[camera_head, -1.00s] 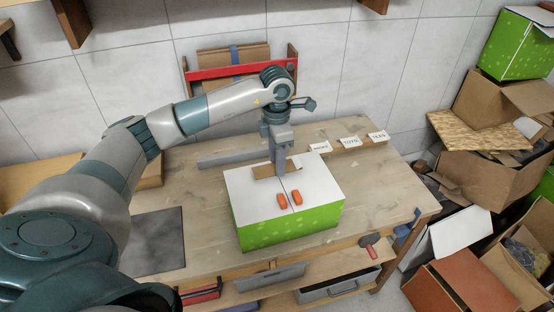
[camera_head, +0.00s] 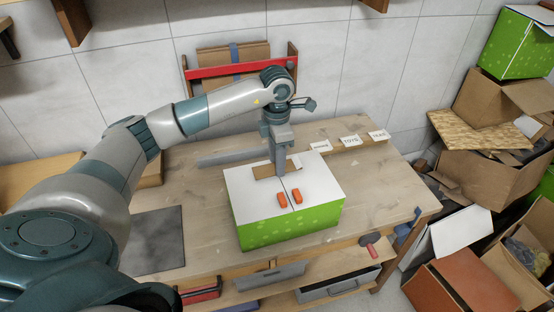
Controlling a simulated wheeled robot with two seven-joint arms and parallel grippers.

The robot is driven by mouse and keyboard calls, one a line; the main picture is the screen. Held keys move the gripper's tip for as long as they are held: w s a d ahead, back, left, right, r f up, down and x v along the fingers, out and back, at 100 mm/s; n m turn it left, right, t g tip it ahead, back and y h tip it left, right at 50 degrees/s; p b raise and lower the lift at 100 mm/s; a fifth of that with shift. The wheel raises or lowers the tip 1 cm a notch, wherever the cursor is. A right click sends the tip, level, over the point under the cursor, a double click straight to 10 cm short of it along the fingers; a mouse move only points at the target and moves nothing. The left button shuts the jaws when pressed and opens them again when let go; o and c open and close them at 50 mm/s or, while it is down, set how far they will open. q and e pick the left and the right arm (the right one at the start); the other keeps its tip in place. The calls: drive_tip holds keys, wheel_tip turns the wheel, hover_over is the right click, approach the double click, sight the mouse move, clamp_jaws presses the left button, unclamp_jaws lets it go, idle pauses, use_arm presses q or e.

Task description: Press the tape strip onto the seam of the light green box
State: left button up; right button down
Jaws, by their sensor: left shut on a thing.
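The light green box (camera_head: 290,229) stands on the workbench with its white top facing up. A thin dark seam runs from back to front across that top. A brown tape strip (camera_head: 264,171) shows at the back of the top, by the tip of my left gripper (camera_head: 280,172). My left gripper points down at the seam's back part and is shut on the tape strip; its fingertips hide part of the strip. Whether the strip lies flat on the seam I cannot tell. Two orange blocks (camera_head: 281,200) sit near the front of the top, one on each side of the seam. My right gripper is out of view.
The wooden workbench (camera_head: 205,235) has free room left and right of the box. A dark flat plate (camera_head: 158,240) lies at left. Small white labelled cards (camera_head: 349,140) stand at the back right. Open cartons (camera_head: 495,160) are piled at the right.

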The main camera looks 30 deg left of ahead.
use_arm(q)
drive_tip(key=shift+f+b, duration=0.55)
drive_tip(key=shift+f, duration=0.15)
drive_tip(key=shift+s+f, duration=0.1)
drive_tip(key=shift+f, duration=0.05)
idle(1.5)
drive_tip(key=o, duration=1.1)
drive_tip(key=shift+r, duration=0.2)
drive_tip(key=shift+r+b, duration=0.3)
drive_tip(key=shift+r, duration=0.1)
wheel_tip(320, 180, up, 17)
drive_tip(key=b, duration=0.3)
drive_tip(key=shift+f, duration=0.2)
drive_tip(key=shift+f, duration=0.1)
